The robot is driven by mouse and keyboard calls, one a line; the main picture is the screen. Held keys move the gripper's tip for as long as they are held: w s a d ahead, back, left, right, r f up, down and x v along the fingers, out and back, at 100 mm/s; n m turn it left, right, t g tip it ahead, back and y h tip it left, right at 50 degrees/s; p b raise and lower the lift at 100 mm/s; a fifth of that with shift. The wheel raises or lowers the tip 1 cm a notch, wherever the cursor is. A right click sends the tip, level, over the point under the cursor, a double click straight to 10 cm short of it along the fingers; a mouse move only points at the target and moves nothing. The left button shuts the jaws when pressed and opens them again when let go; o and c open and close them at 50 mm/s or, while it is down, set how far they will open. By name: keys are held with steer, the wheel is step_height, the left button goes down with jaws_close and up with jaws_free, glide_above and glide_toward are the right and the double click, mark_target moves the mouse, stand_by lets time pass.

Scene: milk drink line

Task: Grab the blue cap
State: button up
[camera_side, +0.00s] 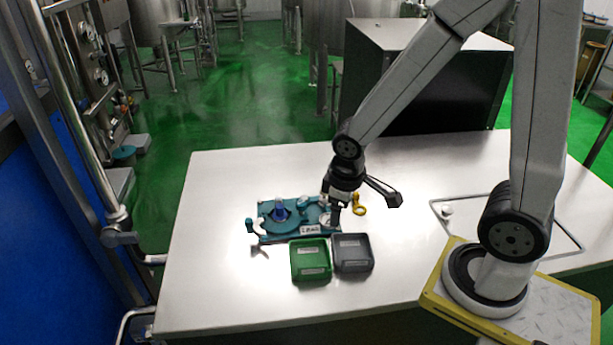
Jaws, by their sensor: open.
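A small blue cap-like piece (281,209) stands upright in the round left part of a teal fixture (268,237) on the white table. My gripper (335,216) points down at the right end of the fixture, to the right of the blue piece and apart from it. It is open. The fingertips are small and dark here, and I cannot tell whether they touch the fixture or what lies between them.
A green tray (296,275) and a grey tray (368,263) sit in front of the fixture. A yellow ring-shaped piece (360,208) lies right of my gripper. A dark box (435,100) stands behind the table. The table's left side (205,240) is clear.

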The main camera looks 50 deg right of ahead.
mark_target(281, 209)
steer(key=w+d+f+n+t+h, duration=0.1)
steer(key=w+d+f+n+h, duration=0.9)
steer(key=d+n, duration=0.4)
steer(key=w+a+f+n+t+y, duration=0.1)
steer(key=w+f+n+t, duration=0.2)
steer(key=n, duration=0.1)
steer(key=w+a+f+n+t+y, duration=0.2)
steer(key=w+f+n+t, duration=0.1)
steer(key=w+f+n, duration=0.1)
steer(key=w+a+f+n+t+y, duration=0.1)
steer(key=w+a+f+n+t, duration=0.1)
steer(key=w+f+n+t, duration=0.1)
steer(key=shift+w+f+n+y, duration=0.4)
steer(key=shift+w+f+n, duration=0.25)
steer(key=shift+n, duration=0.55)
steer(key=shift+w+a+f+n+t, duration=0.2)
steer(key=shift+a+n+t, duration=0.1)
steer(key=shift+t, duration=0.1)
steer(key=shift+x, duration=1.25)
steer(key=shift+d, duration=0.1)
steer(key=shift+x, duration=2.55)
steer(key=shift+f, duration=0.15)
